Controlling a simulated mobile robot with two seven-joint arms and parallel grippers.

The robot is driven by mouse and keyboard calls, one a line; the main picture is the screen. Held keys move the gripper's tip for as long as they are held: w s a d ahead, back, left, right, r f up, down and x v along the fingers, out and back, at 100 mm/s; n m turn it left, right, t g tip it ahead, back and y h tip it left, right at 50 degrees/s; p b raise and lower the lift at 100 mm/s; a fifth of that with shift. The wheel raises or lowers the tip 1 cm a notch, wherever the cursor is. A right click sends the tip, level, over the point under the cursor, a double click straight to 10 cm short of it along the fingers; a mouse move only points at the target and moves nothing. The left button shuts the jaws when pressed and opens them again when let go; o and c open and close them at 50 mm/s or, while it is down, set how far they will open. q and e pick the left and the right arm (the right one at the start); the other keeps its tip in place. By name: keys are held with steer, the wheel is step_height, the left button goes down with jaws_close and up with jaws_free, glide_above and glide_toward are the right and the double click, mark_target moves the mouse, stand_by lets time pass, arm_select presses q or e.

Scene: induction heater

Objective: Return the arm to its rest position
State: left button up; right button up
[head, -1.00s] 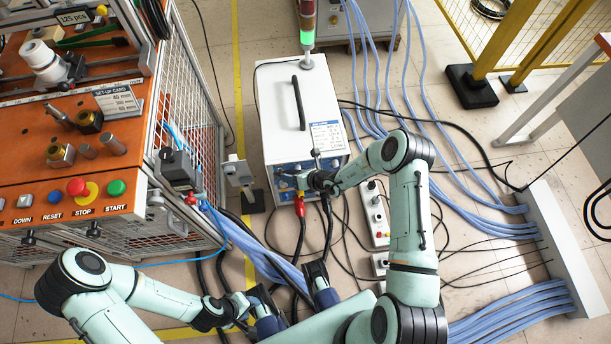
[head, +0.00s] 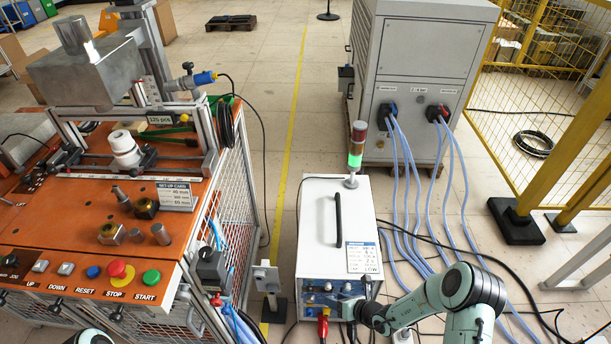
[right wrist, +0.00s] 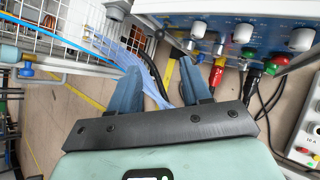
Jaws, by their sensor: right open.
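My right arm (head: 455,295) comes in from the lower right of the head view, mint green with dark joints. Its gripper end is close to the front panel of the white power unit (head: 320,235), and its fingers are hard to make out there. In the right wrist view my right gripper (right wrist: 165,78) is open, with two blue-grey fingers apart and nothing between them. The panel with knobs (right wrist: 240,35) lies just beyond the fingers. Of my left arm, only a small piece (head: 90,338) shows at the bottom edge; its gripper is out of view.
A red plug (head: 323,326) sits at the unit's front, with black cables below. An orange workbench (head: 60,235) with buttons is at left. Blue hoses (head: 402,200) run from a grey cabinet (head: 415,60). A yellow fence (head: 560,120) stands right.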

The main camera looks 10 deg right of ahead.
steer(key=s+a+n+g+y+p, duration=0.1)
steer(key=s+a+n+g, duration=0.25)
steer(key=s, duration=0.25)
steer(key=s+a+n+g+p, duration=0.2)
steer(key=s+n, duration=0.3)
steer(key=s, duration=0.2)
steer(key=s+a+n+g+y+p, duration=0.1)
steer(key=s+a+n+g, duration=0.2)
steer(key=s+n, duration=0.25)
steer(key=s+r+n+h+p, duration=0.3)
steer(key=s+r+n+p, duration=0.2)
steer(key=n, duration=1.3)
steer(key=s+g, duration=0.1)
steer(key=s, duration=0.2)
steer(key=shift+s+h+p, duration=0.25)
steer(key=shift+h+p, duration=0.05)
steer(key=shift+p, duration=0.1)
steer(key=shift+s+d+f, duration=0.1)
steer(key=shift+d, duration=0.1)
